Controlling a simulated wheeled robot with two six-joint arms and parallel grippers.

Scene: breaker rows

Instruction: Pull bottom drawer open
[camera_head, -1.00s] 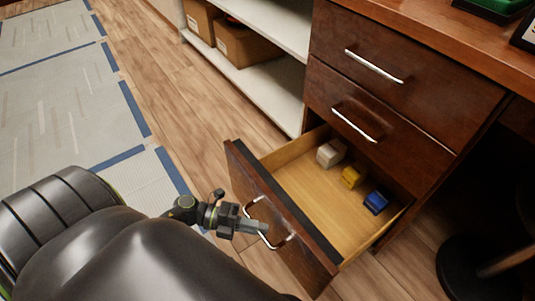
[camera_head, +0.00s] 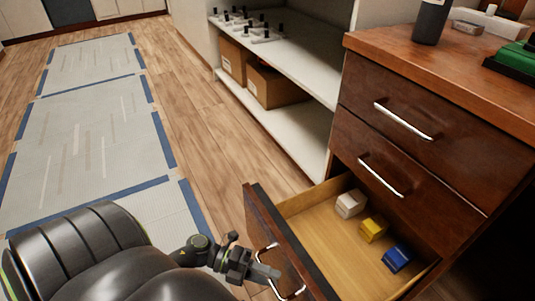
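The bottom drawer (camera_head: 322,240) of the dark wooden desk stands pulled out, its inside in view. A white block (camera_head: 350,204), a yellow block (camera_head: 373,229) and a blue block (camera_head: 398,259) lie in it. Its silver handle (camera_head: 284,281) is on the front panel (camera_head: 271,228). My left gripper (camera_head: 264,271) is at the handle, its fingers overlapping the bar; whether they grip it I cannot tell. My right gripper is not in view.
Two closed drawers with silver handles (camera_head: 403,121) (camera_head: 380,177) are above. Open white shelves (camera_head: 290,125) with cardboard boxes (camera_head: 272,88) stand to the left. Taped floor mats (camera_head: 95,135) lie at the left, with bare wood floor between.

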